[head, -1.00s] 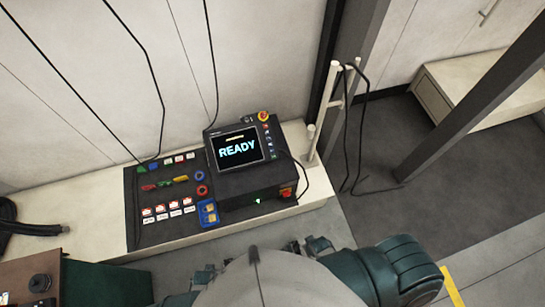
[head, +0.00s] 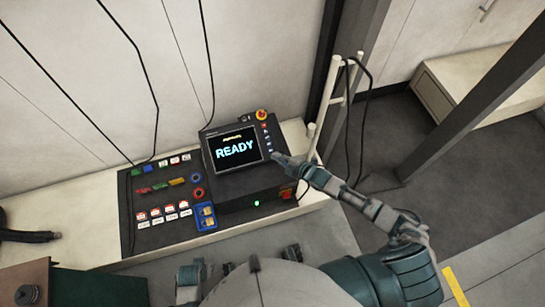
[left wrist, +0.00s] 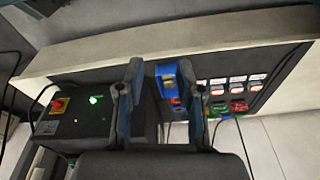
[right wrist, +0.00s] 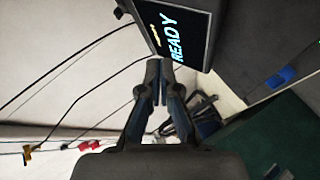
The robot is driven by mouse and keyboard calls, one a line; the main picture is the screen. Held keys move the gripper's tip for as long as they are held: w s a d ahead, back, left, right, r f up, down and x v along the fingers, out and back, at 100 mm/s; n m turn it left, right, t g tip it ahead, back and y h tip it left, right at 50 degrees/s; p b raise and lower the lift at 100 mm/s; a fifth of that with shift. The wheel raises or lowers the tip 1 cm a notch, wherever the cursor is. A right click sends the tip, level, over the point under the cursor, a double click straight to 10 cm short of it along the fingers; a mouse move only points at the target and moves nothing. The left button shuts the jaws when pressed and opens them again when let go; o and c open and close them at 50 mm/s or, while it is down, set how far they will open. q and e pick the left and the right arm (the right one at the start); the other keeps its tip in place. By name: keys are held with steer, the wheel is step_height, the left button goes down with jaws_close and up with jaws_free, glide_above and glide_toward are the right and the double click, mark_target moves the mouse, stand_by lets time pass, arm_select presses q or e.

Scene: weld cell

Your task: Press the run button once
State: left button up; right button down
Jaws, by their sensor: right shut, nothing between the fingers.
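The control console (head: 235,195) stands on the bench with its screen (head: 236,150) reading READY. A column of small buttons (head: 267,140) runs down the right of the screen; I cannot read which is run. A green light (head: 257,203) glows on the front face and also shows in the left wrist view (left wrist: 96,99). My right gripper (head: 277,157) is shut and empty, its tips at the lower end of the column; contact cannot be told. In the right wrist view its fingers (right wrist: 158,75) are together below the screen. My left gripper (left wrist: 160,85) is open and empty.
A red-and-yellow knob (head: 262,114) sits above the button column. Left of the console is a dark panel (head: 145,190) with coloured pieces and a blue holder (head: 205,216). A white post rack (head: 331,100) with a black cable stands right of the console.

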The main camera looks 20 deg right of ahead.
arm_select(q)
steer(key=shift+r, duration=0.1)
